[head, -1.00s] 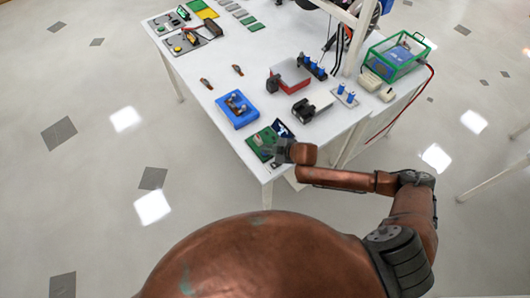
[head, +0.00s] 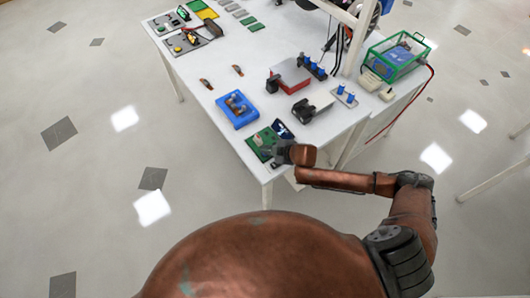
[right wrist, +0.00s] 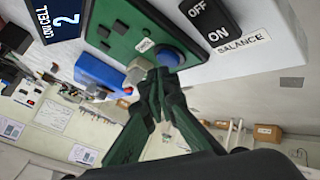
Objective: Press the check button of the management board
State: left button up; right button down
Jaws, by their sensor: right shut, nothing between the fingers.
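The management board (head: 262,141) is a green board at the near corner of the white table. In the right wrist view the board (right wrist: 108,22) carries a round blue button (right wrist: 168,57) beside a small white label, too small to read surely. A dark display (right wrist: 62,18) reads "LOW CELL 2". A black rocker switch (right wrist: 208,17) marked OFF/ON sits beside a "BALANCE" label. My right gripper (head: 278,156) is shut and empty over the board's near edge. Its fingertips (right wrist: 160,78) are close to the blue button; I cannot tell if they touch it. My left gripper is out of view.
A blue tray (head: 238,110) lies just behind the board. A black device (head: 303,110), a red-sided box (head: 290,77) and a plate with blue knobs (head: 345,96) stand farther right. Open floor lies left of the table.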

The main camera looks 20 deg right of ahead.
jog(key=shift+f, duration=0.6)
dwell(0.7)
dwell(0.4)
jog(key=shift+r+p, duration=0.9)
jog(key=shift+p, duration=0.05)
notch_tip(320, 180, up, 5)
jog(key=p, duration=0.5)
dwell(0.5)
